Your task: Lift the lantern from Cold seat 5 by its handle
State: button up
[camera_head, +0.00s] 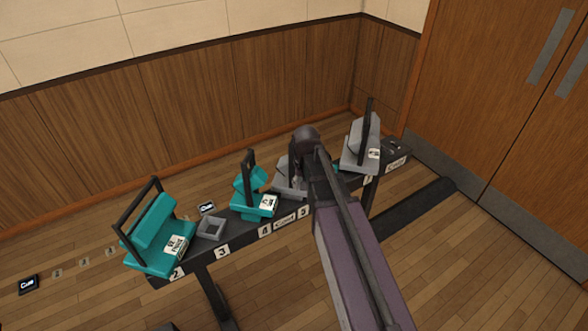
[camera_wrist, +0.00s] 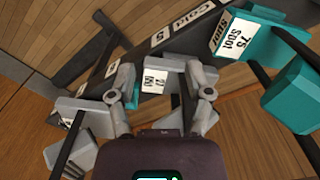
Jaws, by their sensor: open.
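The grey lantern (camera_head: 283,183) stands at the seat marked 5, partly hidden behind my arm in the head view. In the wrist view the lantern (camera_wrist: 180,65) lies between and beyond my fingers, with a white label on its near face. A thin dark upright shows just below the label, possibly part of its handle; most of the handle is hidden. My gripper (camera_wrist: 160,82) is open, one finger on each side of the lantern's label. I cannot tell whether a finger touches it. The "Cold" and 5 labels are on the black rail (camera_wrist: 145,108).
A teal lantern (camera_head: 255,203) stands close at seat 4, with its frame near my right finger side in the wrist view. Another teal lantern (camera_head: 154,235) is at seat 2. Seat 3 holds an empty grey socket (camera_head: 212,228). A grey lantern (camera_head: 357,150) stands farther right.

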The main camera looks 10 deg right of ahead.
jog(key=w+r+m+p, duration=0.1)
jog(key=w+r+p, duration=0.6)
jog(key=r+p, duration=0.3)
jog(key=w+r+m+p, duration=0.1)
jog(key=w+r+p, duration=0.5)
jog(key=r+p, duration=0.4)
jog(key=shift+w+r+m, duration=0.3)
jog(key=shift+w+r, duration=0.1)
jog(key=shift+r, duration=0.4)
jog(key=shift+a+f, duration=0.1)
jog(key=shift+f, duration=0.05)
notch_tip(320, 180, down, 8)
jog(key=b, duration=0.8)
jog(key=shift+f+b, duration=0.2)
jog(key=shift+b, duration=0.1)
jog(key=shift+a, duration=0.1)
jog(key=shift+a+f+b, duration=0.2)
jog(key=shift+f+b, duration=2.4)
grip_shut()
